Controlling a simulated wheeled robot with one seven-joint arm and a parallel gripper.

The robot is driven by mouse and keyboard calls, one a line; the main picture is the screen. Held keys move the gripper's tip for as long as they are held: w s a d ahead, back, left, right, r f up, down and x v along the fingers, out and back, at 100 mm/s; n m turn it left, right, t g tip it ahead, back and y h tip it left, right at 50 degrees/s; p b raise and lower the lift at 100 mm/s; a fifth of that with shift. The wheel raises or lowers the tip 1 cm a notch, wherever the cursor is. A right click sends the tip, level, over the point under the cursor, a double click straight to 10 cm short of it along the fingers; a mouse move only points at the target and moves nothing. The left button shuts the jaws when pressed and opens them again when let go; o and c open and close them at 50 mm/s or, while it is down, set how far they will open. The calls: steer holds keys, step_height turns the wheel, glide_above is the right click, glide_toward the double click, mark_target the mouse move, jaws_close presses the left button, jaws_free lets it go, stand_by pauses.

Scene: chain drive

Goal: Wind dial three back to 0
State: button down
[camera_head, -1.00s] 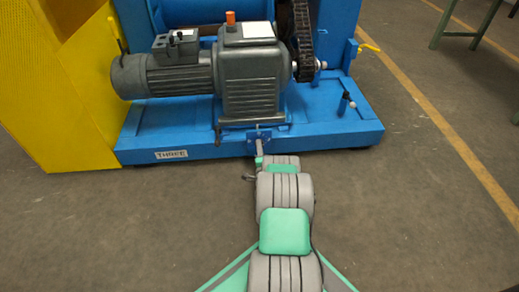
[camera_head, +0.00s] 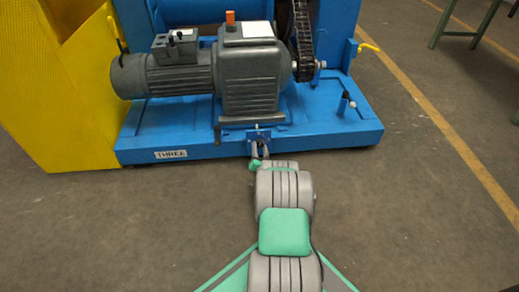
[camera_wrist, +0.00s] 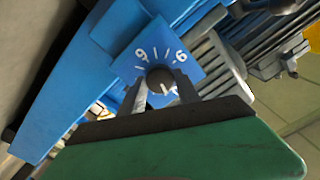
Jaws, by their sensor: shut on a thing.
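Dial three is a dark round knob (camera_wrist: 160,76) on a small blue plate with white marks and numerals (camera_wrist: 150,40) in the wrist view. The numerals appear tilted, and I cannot read them all surely. A light pointer mark shows on the knob's lower right. In the head view the plate (camera_head: 259,135) sits on the front edge of the blue base, above my gripper. My gripper (camera_wrist: 161,86) is shut on the knob, one finger on each side. In the head view my gripper (camera_head: 260,152) hides the knob.
The blue base (camera_head: 330,135) carries a "THREE" label (camera_head: 171,155), a grey motor and gearbox (camera_head: 248,75), and a chain (camera_head: 303,40). A yellow guard (camera_head: 65,110) stands at the left. The floor (camera_head: 410,210) is clear at the right.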

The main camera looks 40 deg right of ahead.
steer(key=shift+s+d+n, duration=0.1)
steer(key=shift+n, duration=1.1)
steer(key=c, duration=0.9)
jaws_free()
